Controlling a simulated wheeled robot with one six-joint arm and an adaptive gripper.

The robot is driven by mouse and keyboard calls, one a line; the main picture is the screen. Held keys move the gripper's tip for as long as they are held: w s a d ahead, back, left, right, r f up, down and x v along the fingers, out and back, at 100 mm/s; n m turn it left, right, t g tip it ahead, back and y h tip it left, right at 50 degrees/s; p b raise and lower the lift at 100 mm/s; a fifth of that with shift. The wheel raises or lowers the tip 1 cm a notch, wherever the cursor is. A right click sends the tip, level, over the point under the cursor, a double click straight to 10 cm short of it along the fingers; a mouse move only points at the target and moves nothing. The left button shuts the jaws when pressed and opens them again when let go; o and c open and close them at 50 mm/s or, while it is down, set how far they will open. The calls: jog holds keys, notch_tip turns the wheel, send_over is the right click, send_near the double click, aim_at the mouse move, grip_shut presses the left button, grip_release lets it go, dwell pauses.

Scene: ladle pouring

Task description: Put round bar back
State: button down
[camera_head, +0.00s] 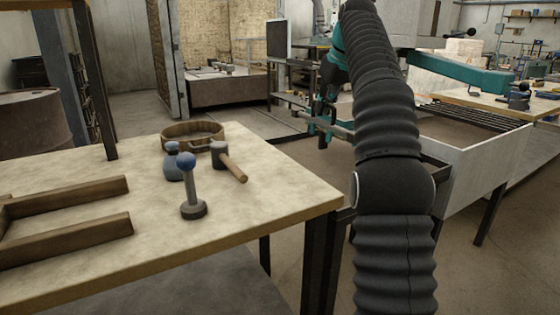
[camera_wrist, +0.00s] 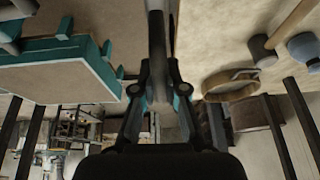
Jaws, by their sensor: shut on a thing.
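My gripper (camera_wrist: 159,82) is shut on a grey round bar (camera_wrist: 156,40). In the head view a grey bar (camera_head: 341,131) shows beside my dark, sleeved arm, past the table's right edge and near a pale-walled bin (camera_head: 478,160). My arm hides part of the bar and the gripper there. I cannot tell whether the bar touches anything else.
The table (camera_head: 270,205) at left holds a blue-knobbed rammer (camera_head: 191,185), a mallet (camera_head: 230,163), a blue-grey bottle-like tool (camera_head: 172,165), a brown ring (camera_head: 185,142) and a wooden frame (camera_head: 70,240). A teal-edged box (camera_wrist: 62,60) shows left in the wrist view.

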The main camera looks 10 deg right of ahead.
jog(key=shift+w+a+f+b, duration=0.25)
jog(key=shift+a+f, duration=1.55)
jog(key=shift+a, duration=0.05)
jog(key=shift+w+a+f+b, duration=0.2)
jog(key=shift+w+a+f, duration=0.1)
jog(key=shift+a+f, duration=1.55)
jog(key=shift+w+a+f+b, duration=0.25)
jog(key=shift+a+f, duration=1.45)
jog(key=shift+a, duration=0.2)
jog(key=shift+f, duration=0.15)
jog(key=c, duration=1.2)
grip_release()
